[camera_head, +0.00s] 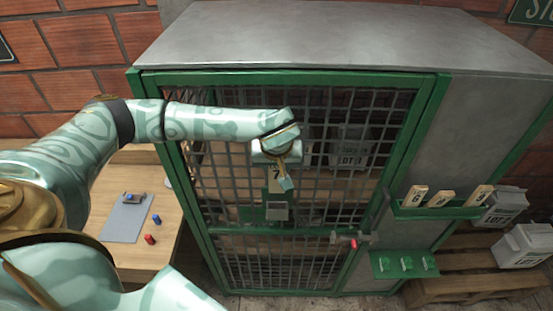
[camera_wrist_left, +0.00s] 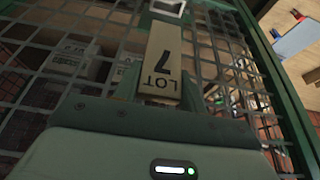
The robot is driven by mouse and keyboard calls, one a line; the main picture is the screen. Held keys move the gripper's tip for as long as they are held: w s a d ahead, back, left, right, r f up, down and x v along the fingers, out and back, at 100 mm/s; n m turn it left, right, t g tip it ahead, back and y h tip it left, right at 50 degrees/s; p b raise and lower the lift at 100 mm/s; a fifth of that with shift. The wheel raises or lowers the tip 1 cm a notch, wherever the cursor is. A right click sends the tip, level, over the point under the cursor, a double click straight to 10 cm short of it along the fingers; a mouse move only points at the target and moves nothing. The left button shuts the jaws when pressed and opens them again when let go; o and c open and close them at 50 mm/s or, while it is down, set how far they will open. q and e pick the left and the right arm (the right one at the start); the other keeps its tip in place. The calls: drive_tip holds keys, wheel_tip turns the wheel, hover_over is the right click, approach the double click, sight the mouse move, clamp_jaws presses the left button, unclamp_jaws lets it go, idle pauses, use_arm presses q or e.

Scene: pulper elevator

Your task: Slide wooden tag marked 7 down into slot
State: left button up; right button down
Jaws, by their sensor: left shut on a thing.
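The wooden tag marked LOT 7 (camera_head: 275,186) is held in front of the green-framed mesh door. In the left wrist view the tag (camera_wrist_left: 161,62) shows its "7" and "LOT" upside down. My left gripper (camera_head: 282,172) is shut on it, with one finger on each side of the tag. A small pale holder, apparently the slot (camera_head: 277,211), sits on the mesh just below the tag. In the left wrist view the holder (camera_wrist_left: 168,7) lies just beyond the tag's far end. I cannot tell whether they touch. My right gripper is not in view.
A green rack (camera_head: 440,211) on the right holds several other wooden tags. A latch with a red end (camera_head: 352,240) is on the door's lower right. Green hooks (camera_head: 405,264) sit below the rack. A wooden table (camera_head: 122,255) stands left; LOT boxes sit right.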

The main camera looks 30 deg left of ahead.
sight(277, 184)
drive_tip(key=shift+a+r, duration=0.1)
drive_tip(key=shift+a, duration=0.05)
